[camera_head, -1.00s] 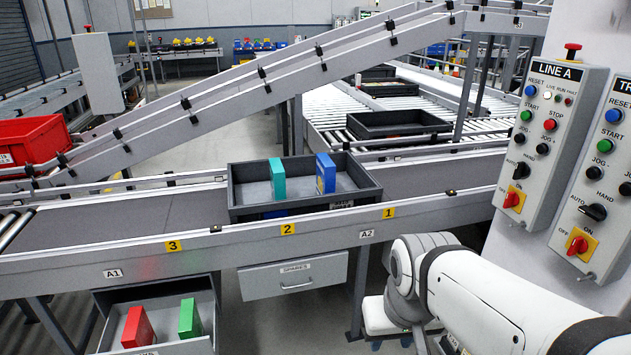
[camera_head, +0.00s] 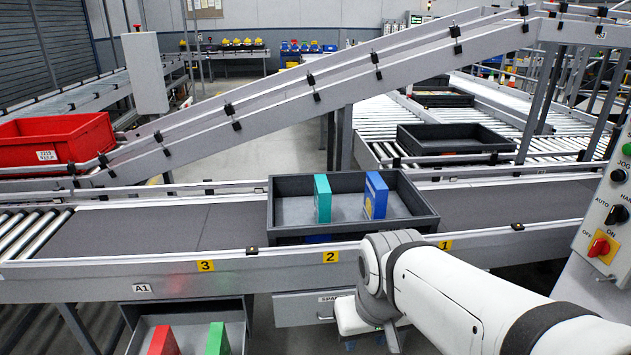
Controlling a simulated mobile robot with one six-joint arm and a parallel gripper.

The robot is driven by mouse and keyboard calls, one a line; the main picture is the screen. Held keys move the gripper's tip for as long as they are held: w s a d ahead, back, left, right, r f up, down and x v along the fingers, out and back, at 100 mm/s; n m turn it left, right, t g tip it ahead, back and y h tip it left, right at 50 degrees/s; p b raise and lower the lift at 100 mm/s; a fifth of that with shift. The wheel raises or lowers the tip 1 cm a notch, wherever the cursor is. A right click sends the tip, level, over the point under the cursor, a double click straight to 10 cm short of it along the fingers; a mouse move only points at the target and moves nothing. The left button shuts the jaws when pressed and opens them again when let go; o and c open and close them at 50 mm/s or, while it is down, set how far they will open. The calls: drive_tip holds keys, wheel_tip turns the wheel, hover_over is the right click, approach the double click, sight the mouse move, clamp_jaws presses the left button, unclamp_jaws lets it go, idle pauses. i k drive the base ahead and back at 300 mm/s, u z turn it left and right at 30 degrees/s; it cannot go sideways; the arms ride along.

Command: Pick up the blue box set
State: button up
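A blue box with a little yellow on its face (camera_head: 375,195) stands upright in a dark grey tray (camera_head: 290,231) on the conveyor. A teal box (camera_head: 322,198) stands upright to its left in the same tray, apart from it. My white arm reaches in from the lower right, in front of the conveyor. My gripper's fingers are not clearly visible; the arm's end is low, below the conveyor's front edge and apart from the tray.
An open drawer (camera_head: 238,316) below the conveyor holds a red box (camera_head: 163,342) and a green box (camera_head: 217,340). A red bin (camera_head: 60,140) is at the left. A sloped rail (camera_head: 270,100) crosses behind the tray. A control panel (camera_head: 610,205) stands at the right. The belt left of the tray is clear.

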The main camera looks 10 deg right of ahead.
sight(376, 191)
drive_tip(key=z, duration=0.05)
drive_tip(key=i, duration=1.25)
drive_tip(key=z, duration=0.65)
drive_tip(key=i, duration=0.4)
drive_tip(key=z, duration=0.45)
drive_tip(key=k, duration=0.65)
drive_tip(key=z, duration=0.25)
drive_tip(key=i, duration=0.65)
drive_tip(key=u, duration=0.15)
